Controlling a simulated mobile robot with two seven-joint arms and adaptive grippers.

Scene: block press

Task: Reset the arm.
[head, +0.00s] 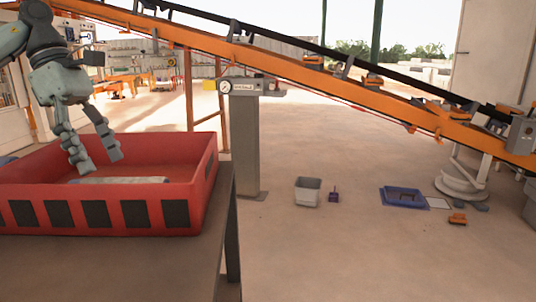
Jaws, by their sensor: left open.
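My left gripper (100,157) hangs down from the upper left of the head view. Its two fingers are apart, and nothing shows between them. The fingertips are at or just above the red crate (209,165), over its inside. A grey, flat-looking object (120,181) lies in the crate below the fingers, and the front wall hides its lower part. I cannot tell whether a fingertip touches it. My right gripper is not in the view.
The crate stands on a grey table (150,262) whose right edge drops to the floor. An orange conveyor (330,82) slopes down to the right behind it. A grey post (244,145) carries a gauge. A grey bin (307,191) and a blue tray (403,197) are on the floor.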

